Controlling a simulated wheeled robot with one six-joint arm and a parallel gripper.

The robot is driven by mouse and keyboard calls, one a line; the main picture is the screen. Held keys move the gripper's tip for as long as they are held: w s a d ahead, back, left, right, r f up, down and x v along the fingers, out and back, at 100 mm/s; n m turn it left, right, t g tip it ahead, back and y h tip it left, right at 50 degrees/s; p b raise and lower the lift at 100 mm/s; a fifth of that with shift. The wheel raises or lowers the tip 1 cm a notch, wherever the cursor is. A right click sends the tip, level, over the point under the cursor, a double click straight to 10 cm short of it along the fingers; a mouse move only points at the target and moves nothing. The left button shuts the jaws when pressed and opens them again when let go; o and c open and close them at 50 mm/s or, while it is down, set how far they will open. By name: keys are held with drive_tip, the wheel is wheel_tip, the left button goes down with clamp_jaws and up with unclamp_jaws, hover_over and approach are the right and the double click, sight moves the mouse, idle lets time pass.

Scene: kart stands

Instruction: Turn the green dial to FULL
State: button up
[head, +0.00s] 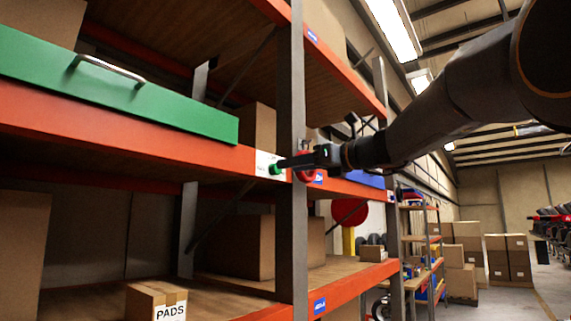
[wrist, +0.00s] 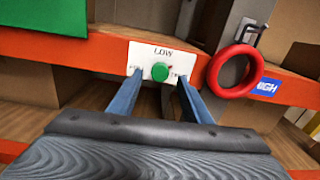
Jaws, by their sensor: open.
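The green dial (wrist: 160,71) sits on a white plate (wrist: 143,57) fixed to the orange shelf beam. The plate reads LOW at the top, with smaller marks at each side that I cannot read surely. In the head view the dial (head: 274,169) shows at the tip of my gripper (head: 283,164). In the wrist view my gripper (wrist: 156,86) is open, with one blue finger on each side of the dial. I cannot tell whether the fingers touch it. The pointer on the dial is too small to make out.
A red ring (wrist: 234,71) hangs close to the right of the plate, by a grey upright (head: 291,220). A green drawer front (head: 110,93) with a metal handle is at the left. A PADS box (head: 142,301) stands on the shelf below.

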sight(275, 169)
drive_tip(key=shift+p+x, duration=0.55)
drive_tip(key=shift+x, duration=1.3)
drive_tip(key=shift+f, duration=0.1)
drive_tip(key=c, duration=1)
drive_tip(key=shift+d, duration=0.15)
drive_tip(key=shift+c, duration=0.4)
drive_tip(key=n+b, duration=1.1)
drive_tip(key=n, duration=0.1)
drive_tip(key=n+b, duration=1.1)
drive_tip(key=n, duration=0.1)
drive_tip(key=shift+f+y, duration=0.2)
drive_tip(key=shift+y, duration=0.1)
drive_tip(key=shift+n, duration=0.3)
